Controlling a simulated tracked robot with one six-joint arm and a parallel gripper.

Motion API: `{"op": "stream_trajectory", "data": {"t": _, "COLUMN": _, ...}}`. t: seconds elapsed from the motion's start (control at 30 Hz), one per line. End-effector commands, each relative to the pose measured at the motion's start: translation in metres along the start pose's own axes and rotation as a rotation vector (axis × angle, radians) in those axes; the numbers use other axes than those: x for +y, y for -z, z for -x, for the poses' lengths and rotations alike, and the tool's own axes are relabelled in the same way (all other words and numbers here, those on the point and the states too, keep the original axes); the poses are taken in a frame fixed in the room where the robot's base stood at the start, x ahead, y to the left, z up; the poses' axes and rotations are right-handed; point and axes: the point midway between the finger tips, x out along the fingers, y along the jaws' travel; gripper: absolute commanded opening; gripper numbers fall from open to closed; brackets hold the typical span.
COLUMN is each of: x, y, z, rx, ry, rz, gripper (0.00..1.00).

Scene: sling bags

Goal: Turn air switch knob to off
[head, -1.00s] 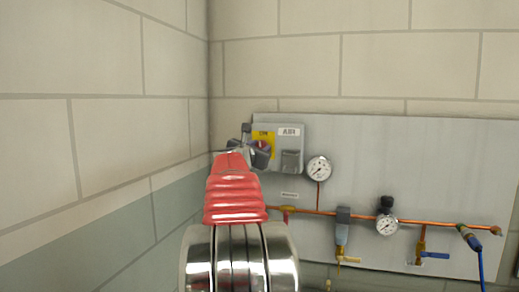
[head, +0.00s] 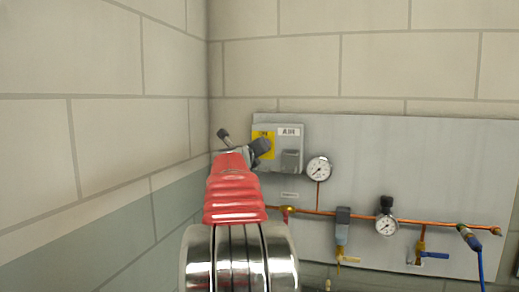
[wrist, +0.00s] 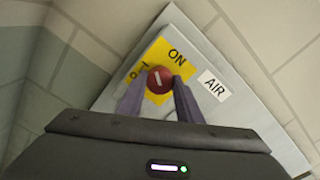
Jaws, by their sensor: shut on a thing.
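The air switch is a grey box (head: 293,134) with a yellow plate (head: 263,145) and an AIR label, at the left end of the wall panel in the head view. In the wrist view its red round knob (wrist: 160,80) with a short white mark sits on the yellow plate (wrist: 184,66), beside the word ON and small marks. My gripper (wrist: 158,84) is shut on the red knob, one finger on each side. In the head view my gripper (head: 242,142) is rolled in front of the switch, and the knob is hidden.
The grey panel (head: 430,150) carries a pressure gauge (head: 319,168), a second gauge (head: 386,224), a copper pipe (head: 360,216) and a blue-handled valve (head: 434,255). A block wall (head: 105,130) stands close on the left.

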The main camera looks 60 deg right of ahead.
Motion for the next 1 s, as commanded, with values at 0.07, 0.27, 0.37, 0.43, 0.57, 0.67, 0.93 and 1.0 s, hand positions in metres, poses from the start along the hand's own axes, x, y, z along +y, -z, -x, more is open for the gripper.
{"op": "stream_trajectory", "data": {"t": 0.07, "x": 0.0016, "y": -0.0011, "z": 0.0003, "rx": -0.002, "ry": -0.003, "rz": 0.071, "gripper": 0.10}}
{"op": "stream_trajectory", "data": {"t": 0.27, "x": 0.0021, "y": -0.0011, "z": 0.0004, "rx": -0.003, "ry": -0.003, "rz": 0.258, "gripper": 0.10}}
{"op": "stream_trajectory", "data": {"t": 0.37, "x": 0.0023, "y": -0.0011, "z": 0.0004, "rx": -0.003, "ry": -0.003, "rz": 0.341, "gripper": 0.10}}
{"op": "stream_trajectory", "data": {"t": 0.43, "x": 0.0024, "y": -0.0011, "z": 0.0004, "rx": -0.003, "ry": -0.003, "rz": 0.394, "gripper": 0.10}}
{"op": "stream_trajectory", "data": {"t": 0.57, "x": 0.0027, "y": -0.0010, "z": 0.0004, "rx": -0.003, "ry": -0.004, "rz": 0.474, "gripper": 0.10}}
{"op": "stream_trajectory", "data": {"t": 0.67, "x": 0.0029, "y": -0.0010, "z": 0.0004, "rx": -0.003, "ry": -0.004, "rz": 0.518, "gripper": 0.10}}
{"op": "stream_trajectory", "data": {"t": 0.93, "x": 0.0033, "y": -0.0008, "z": 0.0004, "rx": -0.004, "ry": -0.005, "rz": 0.571, "gripper": 0.10}}
{"op": "stream_trajectory", "data": {"t": 1.0, "x": 0.0034, "y": -0.0007, "z": 0.0003, "rx": -0.004, "ry": -0.005, "rz": 0.573, "gripper": 0.10}}
